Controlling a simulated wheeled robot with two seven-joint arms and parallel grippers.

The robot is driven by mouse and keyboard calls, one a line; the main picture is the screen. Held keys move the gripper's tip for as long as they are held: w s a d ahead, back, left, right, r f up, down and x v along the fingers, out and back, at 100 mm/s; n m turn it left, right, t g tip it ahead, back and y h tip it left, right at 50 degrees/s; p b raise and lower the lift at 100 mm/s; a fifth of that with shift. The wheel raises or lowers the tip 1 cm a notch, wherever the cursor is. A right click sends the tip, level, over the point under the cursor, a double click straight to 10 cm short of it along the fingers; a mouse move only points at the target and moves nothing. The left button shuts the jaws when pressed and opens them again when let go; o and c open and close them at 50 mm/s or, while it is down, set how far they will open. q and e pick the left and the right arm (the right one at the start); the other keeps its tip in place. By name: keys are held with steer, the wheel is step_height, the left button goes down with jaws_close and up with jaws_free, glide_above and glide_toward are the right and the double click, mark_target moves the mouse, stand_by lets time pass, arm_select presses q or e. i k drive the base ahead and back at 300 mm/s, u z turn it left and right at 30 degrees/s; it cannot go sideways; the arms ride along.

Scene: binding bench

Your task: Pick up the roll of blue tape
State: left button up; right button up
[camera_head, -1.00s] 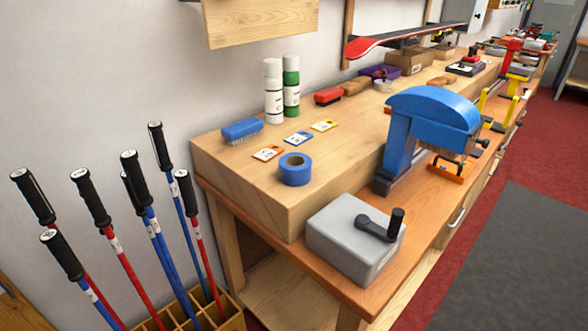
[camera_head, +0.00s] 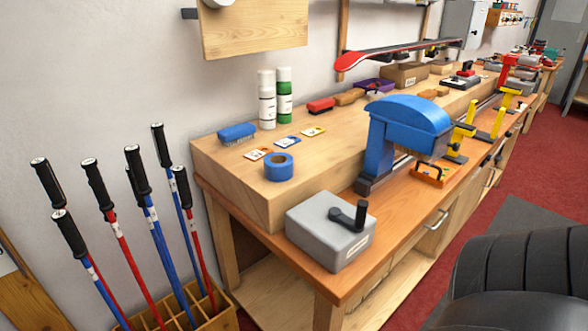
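The roll of blue tape (camera_head: 279,167) lies flat on the raised wooden block of the bench (camera_head: 235,180), near its front left corner. Its centre hole faces up and nothing touches it. Neither of my grippers shows in the head view.
A grey box with a black crank (camera_head: 330,228) and a blue machine (camera_head: 402,128) stand on the lower bench ledge. A blue brush (camera_head: 237,133) and two spray cans (camera_head: 267,100) are behind the tape. Ski poles (camera_head: 153,215) stand in a wooden rack at left.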

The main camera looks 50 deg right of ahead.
mark_target(278, 167)
steer(key=z, duration=1.15)
steer(key=i, duration=0.3)
steer(key=u, duration=0.35)
